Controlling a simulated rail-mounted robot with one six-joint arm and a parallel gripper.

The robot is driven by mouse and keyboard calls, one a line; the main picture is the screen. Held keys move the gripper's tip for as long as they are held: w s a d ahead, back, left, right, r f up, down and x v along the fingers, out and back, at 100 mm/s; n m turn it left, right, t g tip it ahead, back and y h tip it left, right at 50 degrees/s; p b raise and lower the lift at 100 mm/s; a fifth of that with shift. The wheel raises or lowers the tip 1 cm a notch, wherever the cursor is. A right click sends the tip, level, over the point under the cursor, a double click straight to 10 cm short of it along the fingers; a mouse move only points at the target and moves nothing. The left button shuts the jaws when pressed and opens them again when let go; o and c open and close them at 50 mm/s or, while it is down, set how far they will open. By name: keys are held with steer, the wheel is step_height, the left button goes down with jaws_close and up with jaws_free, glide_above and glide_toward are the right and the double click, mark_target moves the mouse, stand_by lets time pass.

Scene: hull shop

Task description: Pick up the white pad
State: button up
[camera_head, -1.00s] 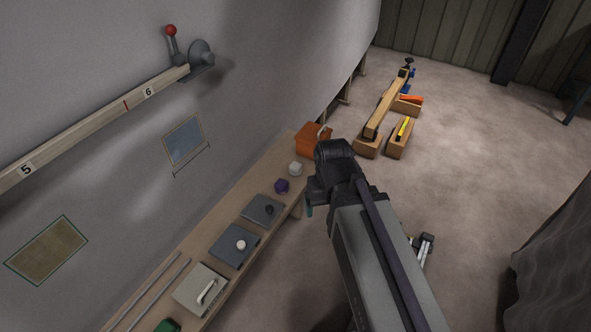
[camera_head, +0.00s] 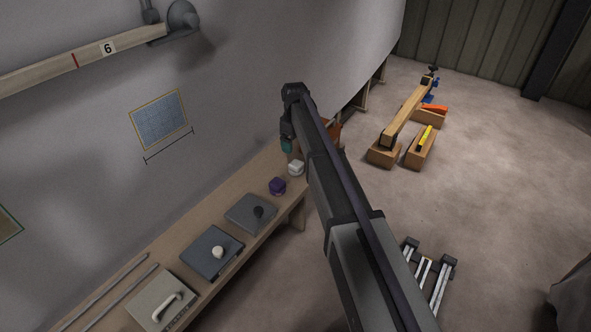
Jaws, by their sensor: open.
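The white pad (camera_head: 295,168) is a small white block on the long wooden bench shelf, near its far end, next to a purple block (camera_head: 277,186). My gripper (camera_head: 287,147) hangs from the end of my arm, just above and a little left of the white pad in the picture, apart from it as far as I can see. Its teal tip shows; the fingers are small and partly hidden by my wrist. It is open, and nothing shows in it. My arm passes close to the pad's right side in the picture.
On the wooden shelf (camera_head: 165,262) lie a dark plate with a black knob (camera_head: 250,212), one with a white knob (camera_head: 212,252), and a beige plate with a handle (camera_head: 162,301). An orange box (camera_head: 333,131) is partly behind my arm. The hull wall rises behind.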

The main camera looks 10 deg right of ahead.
mark_target(296, 163)
step_height(296, 163, down, 6)
steer(key=b, duration=0.4)
steer(key=shift+r+b, duration=0.15)
steer(key=shift+b, duration=0.2)
steer(key=f+b, duration=0.5)
steer(key=shift+w+d+f, duration=0.1)
steer(key=shift+d+f, duration=0.05)
steer(key=shift+d, duration=0.15)
steer(key=shift+r, duration=0.25)
steer(key=shift+c, duration=0.4)
steer(key=c, duration=0.9)
steer(key=shift+c, duration=0.2)
